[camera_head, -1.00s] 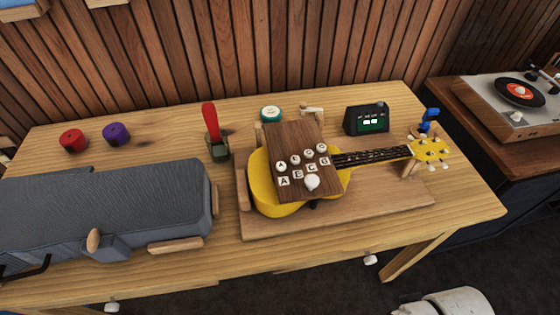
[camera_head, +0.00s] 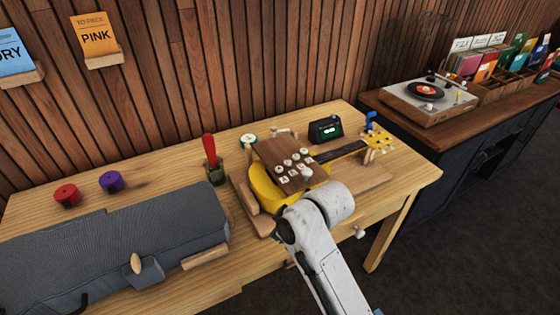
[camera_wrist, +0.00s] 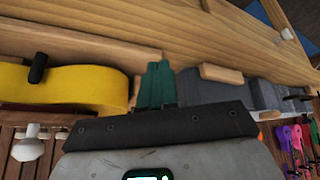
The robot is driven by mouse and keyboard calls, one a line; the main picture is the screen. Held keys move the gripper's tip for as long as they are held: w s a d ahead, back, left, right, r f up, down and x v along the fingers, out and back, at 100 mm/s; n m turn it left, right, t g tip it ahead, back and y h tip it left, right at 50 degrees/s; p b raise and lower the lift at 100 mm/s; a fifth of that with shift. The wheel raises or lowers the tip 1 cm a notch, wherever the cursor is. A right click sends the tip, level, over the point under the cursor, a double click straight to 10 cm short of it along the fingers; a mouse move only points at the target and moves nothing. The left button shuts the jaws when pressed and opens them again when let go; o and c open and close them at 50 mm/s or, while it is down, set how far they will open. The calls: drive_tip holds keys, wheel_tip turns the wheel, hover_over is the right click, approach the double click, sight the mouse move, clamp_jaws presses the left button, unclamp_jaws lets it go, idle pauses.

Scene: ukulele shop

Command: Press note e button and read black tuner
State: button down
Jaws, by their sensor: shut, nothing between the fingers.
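A brown wooden button board (camera_head: 271,153) lies tilted over the body of a yellow ukulele (camera_head: 262,186) on the table. It carries a row of round pale buttons with letter tiles in front; the letters are too small to read now. My gripper (camera_wrist: 158,83) shows green fingers shut and empty, beside the ukulele body. In the head view the fingers are hidden.
A grey instrument case (camera_head: 120,245) fills the table's left front. Red (camera_head: 67,194) and purple (camera_head: 111,181) round pieces and a red-handled tool (camera_head: 210,150) stand behind it. A turntable (camera_head: 428,98) sits on the right cabinet.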

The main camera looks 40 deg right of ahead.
drive_tip(key=w+d+r+n+t+p, duration=0.1)
drive_tip(key=w+d+r+n+t, duration=0.1)
drive_tip(key=w+d+r, duration=0.6)
wheel_tip(320, 180, up, 10)
drive_tip(key=r+n+t+h+p, duration=0.1)
drive_tip(key=n+h+p, duration=0.1)
drive_tip(key=n, duration=0.1)
hover_over(290, 164)
drive_tip(key=shift+f, duration=0.25)
drive_tip(key=shift+f, duration=0.15)
wheel_tip(290, 164, down, 6)
drive_tip(key=b, duration=0.6)
drive_tip(key=shift+f, duration=0.15)
drive_tip(key=shift+f+b, duration=0.75)
drive_tip(key=shift+f, duration=0.4)
drive_tip(key=shift+f, duration=0.15)
drive_tip(key=shift+f, duration=0.25)
